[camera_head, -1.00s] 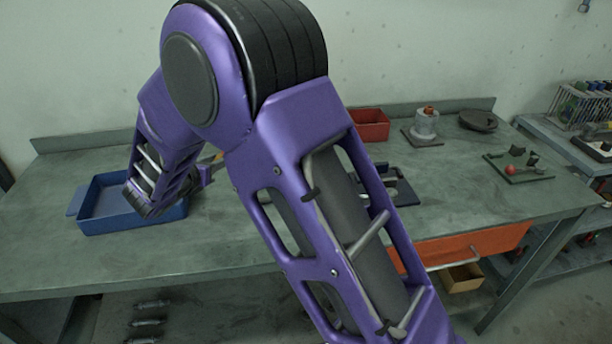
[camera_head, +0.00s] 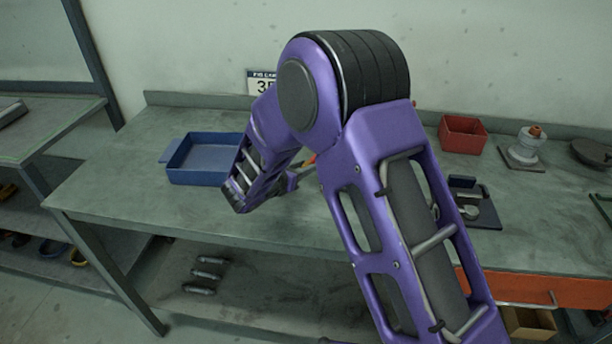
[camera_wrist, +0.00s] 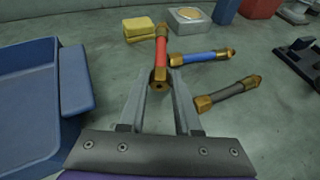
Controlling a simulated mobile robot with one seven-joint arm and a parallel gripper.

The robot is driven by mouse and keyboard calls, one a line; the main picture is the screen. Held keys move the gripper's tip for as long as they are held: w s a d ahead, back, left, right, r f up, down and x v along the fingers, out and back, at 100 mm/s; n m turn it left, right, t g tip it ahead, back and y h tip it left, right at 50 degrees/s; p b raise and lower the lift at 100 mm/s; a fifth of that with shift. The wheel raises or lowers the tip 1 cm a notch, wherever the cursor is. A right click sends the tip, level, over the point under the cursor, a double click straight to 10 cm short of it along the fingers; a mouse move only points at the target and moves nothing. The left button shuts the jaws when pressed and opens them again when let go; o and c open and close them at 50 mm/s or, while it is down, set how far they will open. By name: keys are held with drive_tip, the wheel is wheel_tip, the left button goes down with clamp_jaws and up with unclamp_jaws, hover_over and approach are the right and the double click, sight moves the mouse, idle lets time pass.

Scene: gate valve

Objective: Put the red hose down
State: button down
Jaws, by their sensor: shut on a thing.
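The red hose (camera_wrist: 161,54), short with brass ends, is held between the fingers of my gripper (camera_wrist: 160,84) in the wrist view. Its near brass end sits between the fingertips, and the hose points away from me. I cannot tell whether it touches the bench. In the head view only a small red-orange bit of it (camera_head: 310,160) shows beyond my gripper (camera_head: 293,180), which my arm partly hides. A blue hose (camera_wrist: 200,57) and a dark grey hose (camera_wrist: 229,92), both with brass ends, lie just right of it on the bench.
A blue tray (camera_head: 168,174) stands left of my gripper; its wall (camera_wrist: 72,80) is close in the wrist view. A red bin (camera_head: 462,134) stands back right. The bench front left is clear.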

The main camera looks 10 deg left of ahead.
sight(303, 183)
drive_tip(key=shift+f, duration=1.4)
drive_tip(key=shift+f, duration=0.15)
drive_tip(key=c, duration=0.6)
unclamp_jaws()
